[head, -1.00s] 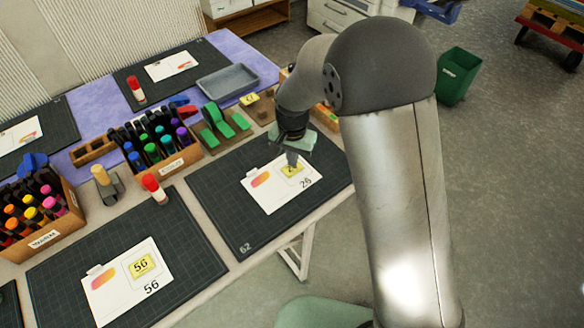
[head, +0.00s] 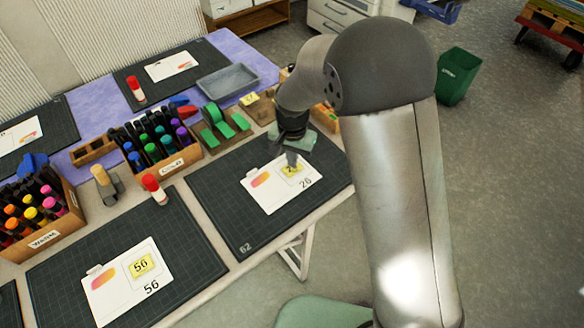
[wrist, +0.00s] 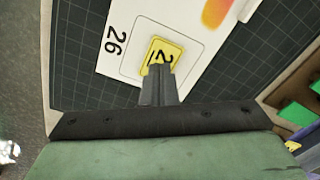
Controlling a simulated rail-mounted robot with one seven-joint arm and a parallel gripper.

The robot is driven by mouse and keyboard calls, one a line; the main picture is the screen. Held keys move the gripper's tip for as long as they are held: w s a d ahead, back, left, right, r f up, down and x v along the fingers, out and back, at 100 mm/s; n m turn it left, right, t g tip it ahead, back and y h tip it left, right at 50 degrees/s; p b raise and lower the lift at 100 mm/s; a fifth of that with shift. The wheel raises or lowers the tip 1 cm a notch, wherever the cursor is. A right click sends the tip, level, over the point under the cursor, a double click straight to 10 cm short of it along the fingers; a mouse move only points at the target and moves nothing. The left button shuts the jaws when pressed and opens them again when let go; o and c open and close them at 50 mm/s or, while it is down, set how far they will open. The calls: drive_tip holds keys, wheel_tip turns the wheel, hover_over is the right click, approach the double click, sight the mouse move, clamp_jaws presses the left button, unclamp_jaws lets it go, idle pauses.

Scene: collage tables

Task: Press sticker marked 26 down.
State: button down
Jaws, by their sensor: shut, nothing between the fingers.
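The yellow sticker (head: 291,169) lies on the white card marked 26 (head: 278,198), inside its outlined box. In the wrist view the sticker (wrist: 170,47) shows a 2, and the rest of its number is covered by my fingers. The card (wrist: 112,62) lies on a dark cutting mat. My gripper (head: 292,160) points down with its fingers shut and empty. In the wrist view the fingertips (wrist: 158,72) overlap the sticker's near edge. I cannot tell whether they touch it.
A second card marked 56 (head: 128,282) with its own yellow sticker lies on the left mat. The front of the 26 mat is clear.

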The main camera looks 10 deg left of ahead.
drive_tip(key=shift+f+b, duration=0.6)
drive_tip(key=shift+f, duration=0.3)
drive_tip(key=shift+r, duration=0.1)
idle(0.8)
wheel_tip(320, 180, up, 7)
drive_tip(key=p, duration=0.4)
drive_tip(key=shift+p, duration=0.3)
idle(0.4)
drive_tip(key=s+d+r, duration=0.3)
drive_tip(key=d+r, duration=0.2)
drive_tip(key=d, duration=0.3)
drive_tip(key=s+d+r, duration=0.4)
drive_tip(key=d+r, duration=0.1)
drive_tip(key=d, duration=0.4)
drive_tip(key=s+d+r+n, duration=0.1)
drive_tip(key=s+d+r, duration=0.1)
drive_tip(key=s+d, duration=0.8)
drive_tip(key=s, duration=0.3)
drive_tip(key=shift+s+d+r+n, duration=0.15)
drive_tip(key=shift+s+d+n, duration=0.05)
drive_tip(key=shift+d+n, duration=0.1)
